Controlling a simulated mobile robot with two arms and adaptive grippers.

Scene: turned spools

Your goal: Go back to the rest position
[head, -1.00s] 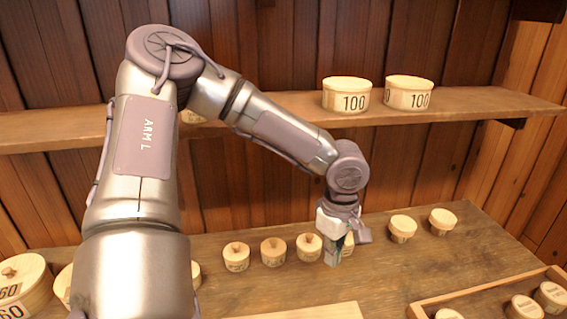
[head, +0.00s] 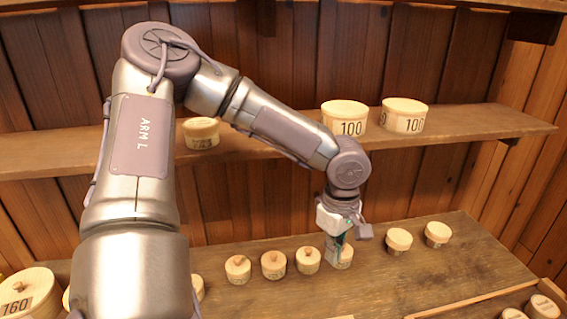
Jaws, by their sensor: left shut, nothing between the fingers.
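My left gripper (head: 336,250) points down over the table, shut and empty. It is in front of a small round wooden piece (head: 345,256), partly hiding it; I cannot tell whether they touch. Three small knobbed wooden pieces stand in a row to its left: one at the left end (head: 238,269), one in the middle (head: 273,265) and one nearest the gripper (head: 308,260). Two more small round pieces stand to its right, one nearer (head: 398,241) and one farther (head: 437,234). My right gripper is not in the head view.
A shelf (head: 460,122) along the back wall bears two large round boxes marked 100, left (head: 344,117) and right (head: 405,115), and a smaller one (head: 201,133). A box marked 160 (head: 27,293) stands at the left. A wooden tray (head: 468,305) is at the lower right.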

